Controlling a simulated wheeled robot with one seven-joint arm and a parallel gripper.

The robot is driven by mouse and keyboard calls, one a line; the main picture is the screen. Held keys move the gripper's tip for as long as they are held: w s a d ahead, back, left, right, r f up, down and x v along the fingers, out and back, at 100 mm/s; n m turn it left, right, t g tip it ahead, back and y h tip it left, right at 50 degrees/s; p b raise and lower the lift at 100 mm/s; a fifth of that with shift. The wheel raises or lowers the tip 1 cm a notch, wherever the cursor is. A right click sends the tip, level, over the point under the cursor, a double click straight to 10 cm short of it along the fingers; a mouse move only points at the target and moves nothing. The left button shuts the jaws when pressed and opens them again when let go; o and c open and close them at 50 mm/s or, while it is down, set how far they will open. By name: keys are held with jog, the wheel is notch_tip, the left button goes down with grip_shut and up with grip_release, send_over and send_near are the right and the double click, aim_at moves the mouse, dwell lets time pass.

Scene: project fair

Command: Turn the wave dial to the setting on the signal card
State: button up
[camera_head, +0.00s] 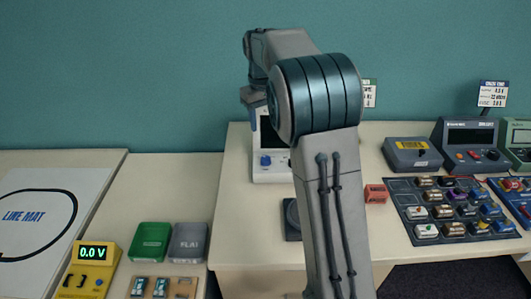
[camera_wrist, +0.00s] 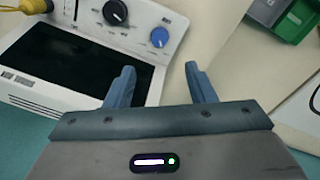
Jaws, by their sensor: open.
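A white instrument (camera_head: 268,172) with a dark screen stands on the middle table, partly hidden by my arm. In the wrist view the instrument (camera_wrist: 60,22) shows a black dial (camera_wrist: 115,12) with a pale pointer mark and a smaller blue dial (camera_wrist: 160,37). Their labels are too small to read, so I cannot tell which is the wave dial. My gripper (camera_wrist: 160,68) is open and empty, its fingertips near the blue dial but apart from it. A card (camera_head: 370,93) stands behind my arm, partly hidden; its text is unreadable, and I cannot tell if it is the signal card.
A yellow meter (camera_head: 92,255) reading 0.0 V, a green box (camera_head: 150,242) and a grey box (camera_head: 188,243) lie at left. A dark board (camera_head: 432,235) of several blocks lies at right, before a console (camera_head: 467,146) and another card (camera_head: 494,93). The line mat (camera_head: 80,180) is far left.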

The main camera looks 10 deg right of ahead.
aim_at(266, 158)
jog(key=f, duration=0.9)
jog(key=f+p, duration=0.1)
jog(key=f, duration=0.4)
jog(key=shift+w+d, duration=0.25)
jog(key=shift+d, duration=0.05)
jog(key=shift+r, duration=0.1)
jog(key=c, duration=1)
